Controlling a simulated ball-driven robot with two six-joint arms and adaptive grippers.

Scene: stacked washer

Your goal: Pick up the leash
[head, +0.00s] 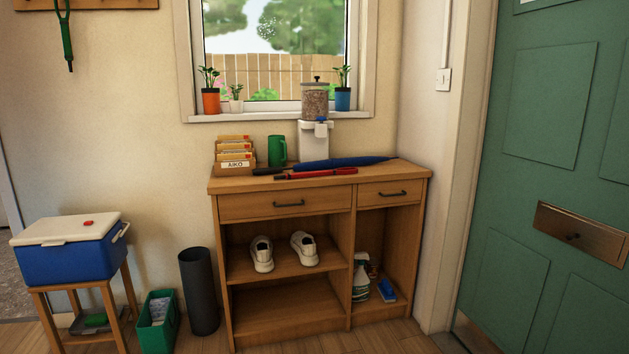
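A narrow green strap-like thing (66,40) hangs from the wooden rack (96,4) on the wall at the upper left. It looks like the leash, with a dark lower end. Its top is cut off by the picture edge or close to it. Neither of my grippers shows in the head view, so nothing is seen touching it.
A blue cooler (70,258) with a white lid stands on a wooden stool (112,310) below the rack. A dark cylinder bin (199,290) and a green box (158,325) stand beside it. A wooden cabinet (285,205) holds a blue umbrella (340,163). A green door (550,150) is right.

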